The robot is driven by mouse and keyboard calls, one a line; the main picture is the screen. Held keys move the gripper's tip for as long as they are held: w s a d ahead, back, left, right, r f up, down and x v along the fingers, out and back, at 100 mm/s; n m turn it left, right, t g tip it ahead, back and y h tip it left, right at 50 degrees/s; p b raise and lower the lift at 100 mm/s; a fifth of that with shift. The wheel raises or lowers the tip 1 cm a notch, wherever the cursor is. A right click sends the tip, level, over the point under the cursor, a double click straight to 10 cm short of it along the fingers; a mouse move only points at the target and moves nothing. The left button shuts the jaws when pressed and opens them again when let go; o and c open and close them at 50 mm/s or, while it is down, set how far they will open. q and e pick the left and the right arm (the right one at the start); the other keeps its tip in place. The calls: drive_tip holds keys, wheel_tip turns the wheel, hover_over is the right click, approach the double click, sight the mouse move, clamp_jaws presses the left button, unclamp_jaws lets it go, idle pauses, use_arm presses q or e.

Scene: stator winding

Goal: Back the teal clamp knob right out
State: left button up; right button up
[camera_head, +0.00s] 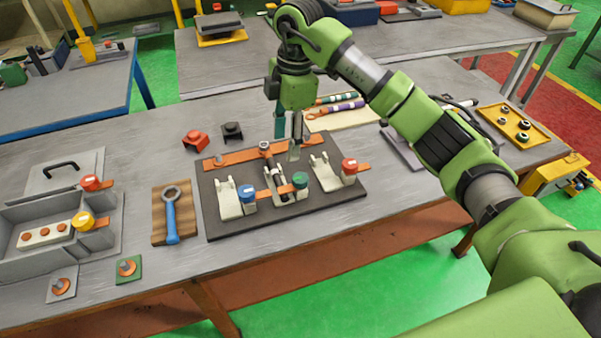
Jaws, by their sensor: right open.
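The teal clamp knob (300,181) sits at the front middle of a dark fixture board (335,200), on an orange strap across the central cream cradle (280,190). A blue knob (247,192) is to its left and a red knob (349,166) to its right, each beside a cream cradle. A dark shaft-like part lies in the central cradle. My right gripper (288,143) points down above the back of the board, behind the teal knob and apart from it. Its fingers are open, and I see nothing held between them. My left gripper is out of view.
A blue-handled ring wrench (171,215) lies on a wooden board left of the fixture. Small red (195,140) and black (232,131) blocks stand behind it. A grey box (30,222) with red and yellow knobs is at far left. A yellow tray (514,125) is at right.

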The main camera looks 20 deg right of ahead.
sight(301, 178)
drive_tip(key=shift+m+h, duration=0.5)
drive_tip(key=shift+h, duration=0.1)
drive_tip(key=d+f+p, duration=0.1)
drive_tip(key=f, duration=0.3)
drive_tip(key=d+f+p, duration=0.1)
drive_tip(key=f, duration=0.3)
drive_tip(key=d+f+p, duration=0.1)
drive_tip(key=f, duration=0.3)
drive_tip(key=shift+d+f, duration=0.1)
drive_tip(key=shift+f, duration=0.15)
drive_tip(key=c, duration=1.1)
